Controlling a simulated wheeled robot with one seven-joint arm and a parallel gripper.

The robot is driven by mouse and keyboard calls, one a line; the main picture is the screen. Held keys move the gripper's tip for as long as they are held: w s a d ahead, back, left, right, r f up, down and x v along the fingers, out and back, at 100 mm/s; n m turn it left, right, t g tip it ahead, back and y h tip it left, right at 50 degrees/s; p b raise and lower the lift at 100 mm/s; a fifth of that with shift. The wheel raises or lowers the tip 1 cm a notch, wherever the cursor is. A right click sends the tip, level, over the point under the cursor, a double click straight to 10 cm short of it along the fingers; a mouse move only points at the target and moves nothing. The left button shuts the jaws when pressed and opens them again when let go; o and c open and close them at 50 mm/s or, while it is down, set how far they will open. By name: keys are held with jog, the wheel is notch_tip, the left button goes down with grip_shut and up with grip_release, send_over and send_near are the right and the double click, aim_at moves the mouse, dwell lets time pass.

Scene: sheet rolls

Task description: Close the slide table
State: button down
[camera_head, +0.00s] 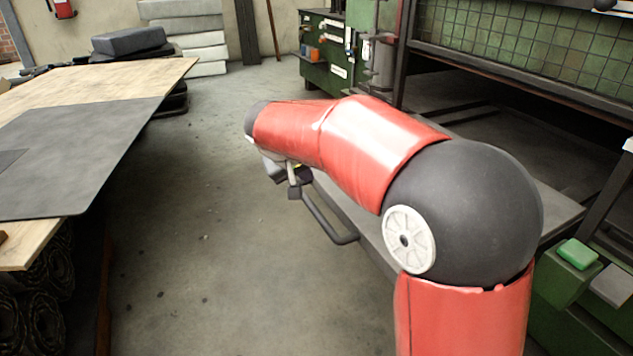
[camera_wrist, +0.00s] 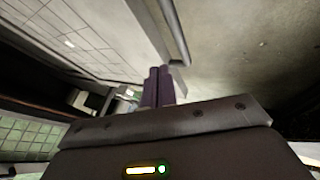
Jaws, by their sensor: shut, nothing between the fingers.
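The slide table (camera_head: 368,232) is a grey plate standing out from the green machine at the right, largely hidden behind my red arm. A dark bar handle (camera_head: 325,222) runs along its near left edge. It also appears as a grey bar handle (camera_wrist: 162,28) in the wrist view. My gripper (camera_head: 293,190) is beside the far end of the handle, partly hidden under my arm. In the wrist view my gripper (camera_wrist: 158,72) has its dark fingers together and empty, with the tips close to the handle's end. I cannot tell if they touch it.
The green machine with a mesh panel (camera_head: 520,50) fills the right. A green button box (camera_head: 577,254) is at the lower right. A wooden workbench (camera_head: 125,78) with a black sheet (camera_head: 75,150) stands at the left, dark rolls (camera_head: 45,320) below. The concrete floor between is clear.

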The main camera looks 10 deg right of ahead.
jog(key=x, duration=1)
jog(key=shift+b, duration=0.3)
